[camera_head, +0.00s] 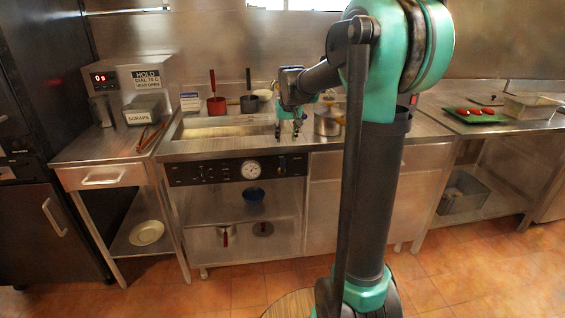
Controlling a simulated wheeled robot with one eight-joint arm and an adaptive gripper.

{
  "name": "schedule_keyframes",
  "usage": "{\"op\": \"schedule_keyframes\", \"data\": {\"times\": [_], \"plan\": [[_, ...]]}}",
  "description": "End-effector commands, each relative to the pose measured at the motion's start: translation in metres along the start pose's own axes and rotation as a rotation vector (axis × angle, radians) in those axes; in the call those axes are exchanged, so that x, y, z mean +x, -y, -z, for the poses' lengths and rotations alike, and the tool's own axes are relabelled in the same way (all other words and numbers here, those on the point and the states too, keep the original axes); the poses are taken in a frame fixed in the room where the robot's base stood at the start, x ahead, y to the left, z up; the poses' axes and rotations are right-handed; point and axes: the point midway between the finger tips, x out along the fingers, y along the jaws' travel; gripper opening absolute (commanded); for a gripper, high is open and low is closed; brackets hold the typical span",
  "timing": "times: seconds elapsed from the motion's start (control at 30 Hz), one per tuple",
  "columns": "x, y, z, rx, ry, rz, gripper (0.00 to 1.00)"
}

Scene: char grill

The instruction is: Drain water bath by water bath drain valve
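The water bath (215,132) is a long shallow steel basin set in the middle counter; I cannot make out the water level in it. Below it a dark control panel (215,172) carries small knobs and a round white dial (251,170). A small lever-like part (282,164) sits at the panel's right end; I cannot tell for sure whether it is the drain valve. My gripper (287,134) points down over the bath's right end, above that part. Its two fingers are apart, with nothing seen between them.
A steel pot (328,121) stands close right of my gripper. Red-handled (215,105) and dark (249,104) pans stand behind the bath. Tongs (150,137) lie on the left counter. The floor before the counter is clear.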

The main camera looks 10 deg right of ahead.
Motion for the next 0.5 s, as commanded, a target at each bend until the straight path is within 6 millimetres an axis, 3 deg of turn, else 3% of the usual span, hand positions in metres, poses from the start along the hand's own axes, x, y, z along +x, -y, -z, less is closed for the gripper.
{"op": "schedule_keyframes", "data": {"times": [0.23, 0.5], "plan": [[0.014, 0.002, 0.009, 0.000, -0.001, 0.000, 0.40], [0.065, 0.002, 0.009, 0.000, -0.001, 0.000, 0.40]]}}
